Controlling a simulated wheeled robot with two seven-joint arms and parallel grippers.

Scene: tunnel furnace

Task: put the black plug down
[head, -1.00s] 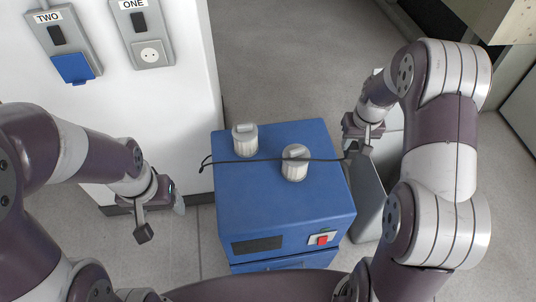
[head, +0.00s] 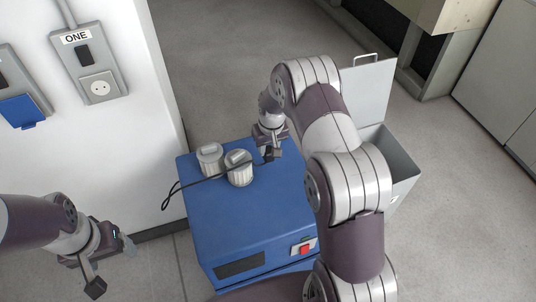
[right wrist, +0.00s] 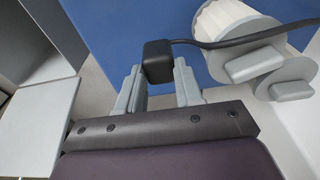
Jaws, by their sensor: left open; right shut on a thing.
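The black plug (right wrist: 158,61) is a small dark block on a black cable (right wrist: 235,42). My right gripper (right wrist: 158,86) is shut on it, with a grey finger on each side. In the head view my right gripper (head: 270,150) is over the far right part of the blue cabinet's top (head: 235,215); whether the plug touches the top I cannot tell. The cable (head: 205,180) runs left across the two knobs, and its looped end hangs past the cabinet's left edge. My left gripper (head: 112,268) is open and empty at the lower left.
Two grey-white knobs (head: 239,169) stand on the cabinet beside the plug. A grey bin (head: 400,165) with its lid up stands to the right. Socket ONE (head: 101,88) and a blue-covered socket (head: 21,112) are on the white wall. The cabinet's near top is clear.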

